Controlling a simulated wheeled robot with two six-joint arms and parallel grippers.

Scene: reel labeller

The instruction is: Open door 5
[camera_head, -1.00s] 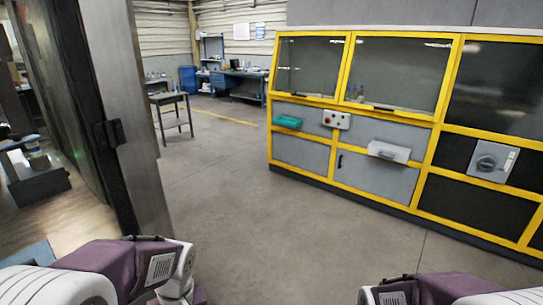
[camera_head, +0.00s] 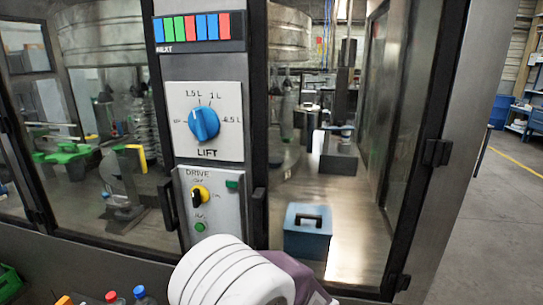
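A machine with tall glass doors in dark frames fills most of the view. The right glass door (camera_head: 352,150) has hinges on its right edge and a dark upright handle (camera_head: 259,209) on its left edge. The left glass door (camera_head: 100,150) has a similar handle (camera_head: 168,204) on its right edge. Both doors look shut. I cannot read a door number, so I cannot tell which is door 5. A white and purple part of my arm shows at the bottom middle, below the control column. Neither gripper is in view.
Between the doors stands a control column with coloured buttons (camera_head: 198,27), a blue LIFT knob (camera_head: 203,123) and a yellow and black DRIVE switch (camera_head: 200,195). A blue box (camera_head: 307,240) sits behind the right glass. Bottles (camera_head: 142,295) stand at the lower left. Floor is clear at right.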

